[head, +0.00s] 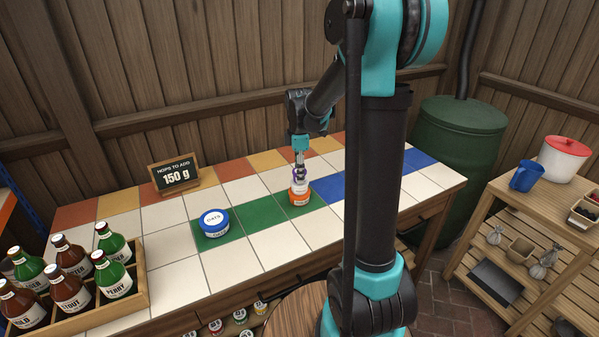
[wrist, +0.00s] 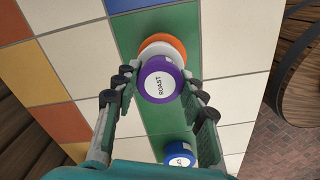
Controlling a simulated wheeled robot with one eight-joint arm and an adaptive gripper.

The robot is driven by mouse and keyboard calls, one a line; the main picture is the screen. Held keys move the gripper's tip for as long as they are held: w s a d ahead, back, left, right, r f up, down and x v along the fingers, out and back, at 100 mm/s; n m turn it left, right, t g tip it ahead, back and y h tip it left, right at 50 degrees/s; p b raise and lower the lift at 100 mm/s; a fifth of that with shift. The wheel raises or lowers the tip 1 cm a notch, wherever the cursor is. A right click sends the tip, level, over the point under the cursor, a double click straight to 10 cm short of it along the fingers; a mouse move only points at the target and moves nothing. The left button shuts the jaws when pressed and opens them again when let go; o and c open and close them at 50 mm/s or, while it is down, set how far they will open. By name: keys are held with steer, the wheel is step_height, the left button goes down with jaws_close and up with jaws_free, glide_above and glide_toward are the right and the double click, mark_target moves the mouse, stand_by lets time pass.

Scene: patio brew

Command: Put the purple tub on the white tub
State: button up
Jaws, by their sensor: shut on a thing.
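The purple tub (wrist: 160,80), its white lid label reading "ROAST", is between the fingers of my gripper (wrist: 159,88) in the wrist view. It also shows small under my gripper (head: 300,165) in the head view. The white tub (wrist: 160,47) shows just past the purple tub, mostly hidden by it. An orange tub (head: 299,198) is beneath the white one, on a green tile. My gripper is shut on the purple tub, upright directly over this stack in the head view. I cannot tell whether the purple and white tubs touch.
A blue tub (head: 212,221) labelled "OATS" stands on a green tile left of the stack. A chalkboard sign (head: 175,174) reads "150 g" at the back. A bottle crate (head: 132,291) is at the front left. Tiles around the stack are clear.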

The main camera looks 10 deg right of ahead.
steer(key=shift+f, duration=0.15)
steer(key=o, duration=1.1)
steer(key=shift+o, duration=0.2)
step_height(320, 180, up, 12)
steer(key=s+d+f+m+t, duration=0.1)
steer(key=s+f+m, duration=0.4)
steer(key=s, duration=0.2)
steer(key=s+d+f+m+t, duration=0.1)
steer(key=s+f+m, duration=0.5)
steer(key=s, duration=0.1)
steer(key=s+d+f+m+t, duration=0.2)
steer(key=s+f+m, duration=0.4)
steer(key=s, duration=0.2)
steer(key=shift+f, duration=0.1)
